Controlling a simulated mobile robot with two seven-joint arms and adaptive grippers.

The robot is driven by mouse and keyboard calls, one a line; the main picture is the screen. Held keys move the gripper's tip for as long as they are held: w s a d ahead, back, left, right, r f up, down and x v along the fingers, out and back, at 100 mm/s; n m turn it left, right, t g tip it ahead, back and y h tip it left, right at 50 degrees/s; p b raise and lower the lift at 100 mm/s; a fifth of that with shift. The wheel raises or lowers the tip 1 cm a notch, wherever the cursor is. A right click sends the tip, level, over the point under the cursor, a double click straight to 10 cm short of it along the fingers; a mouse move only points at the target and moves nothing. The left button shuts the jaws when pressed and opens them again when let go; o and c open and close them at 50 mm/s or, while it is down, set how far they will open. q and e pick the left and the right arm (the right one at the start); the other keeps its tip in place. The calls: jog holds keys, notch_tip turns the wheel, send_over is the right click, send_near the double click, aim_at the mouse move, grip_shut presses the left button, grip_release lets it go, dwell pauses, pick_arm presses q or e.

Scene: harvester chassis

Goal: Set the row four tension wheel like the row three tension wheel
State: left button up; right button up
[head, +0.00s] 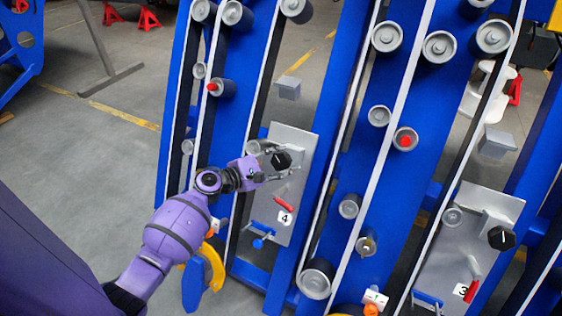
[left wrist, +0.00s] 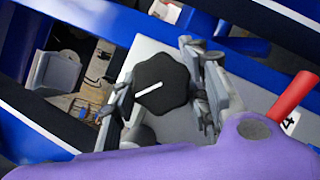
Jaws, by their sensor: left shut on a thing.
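The row four tension wheel is a black lobed knob (head: 281,160) on a grey plate (head: 291,208) marked 4. My left gripper (head: 272,163) is shut on this wheel, and its fingers hide part of the rim. In the left wrist view the wheel (left wrist: 160,88) sits between the two fingers (left wrist: 163,92), its white line running from near the middle to the lower left. The row three tension wheel (head: 501,238) is a like black knob on a grey plate (head: 490,206) marked 3, at the right. Its white line looks nearly upright. My right gripper is out of view.
A red handle (head: 284,203) is just below the row four wheel, and another red handle (head: 472,291) is below the row three wheel. Blue beams with belts and grey rollers (head: 439,47) stand around both plates. Open floor (head: 90,150) lies at the left.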

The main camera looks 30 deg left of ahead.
pick_arm(q)
jog(key=m, duration=0.1)
jog(key=m+g, duration=0.1)
jog(key=m, duration=0.1)
jog(key=shift+w+a+r+h, duration=0.2)
jog(key=shift+r+h, duration=0.2)
jog(key=shift+m+g+p, duration=0.35)
jog(key=shift+m+g, duration=0.25)
jog(key=shift+m, duration=0.3)
jog(key=shift+c, duration=0.2)
jog(key=o, duration=1.1)
jog(key=shift+d, duration=0.1)
jog(key=shift+f, duration=0.1)
jog(key=shift+s+f, duration=0.1)
jog(key=shift+s, duration=0.05)
